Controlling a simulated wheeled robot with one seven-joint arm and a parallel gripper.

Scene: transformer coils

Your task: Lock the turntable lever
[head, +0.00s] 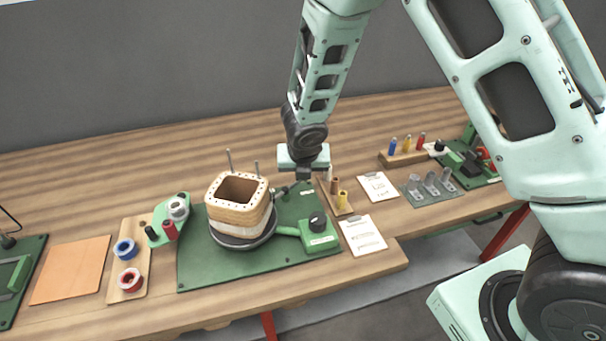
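The turntable (243,243) is a dark round disc on a green base plate (195,273). A square cream-and-tan coil (237,215) with a hollow middle stands on it. A dark lever-like part (283,191) sticks out to the right behind the coil, close to my gripper. A green arm (288,231) runs from the disc to a green block (318,240) with a black knob (317,221). I cannot tell for sure which part is the lever. My gripper (304,178) points down over the plate's back right corner; its fingers are small and partly hidden, and whether they hold anything is unclear.
Two upright metal rods (229,161) stand behind the coil. A wooden holder with small bobbins (337,196) and paper sheets (363,236) lie to the right. Red and blue spools (130,280) sit on a board at left. The wooden table's front strip is clear.

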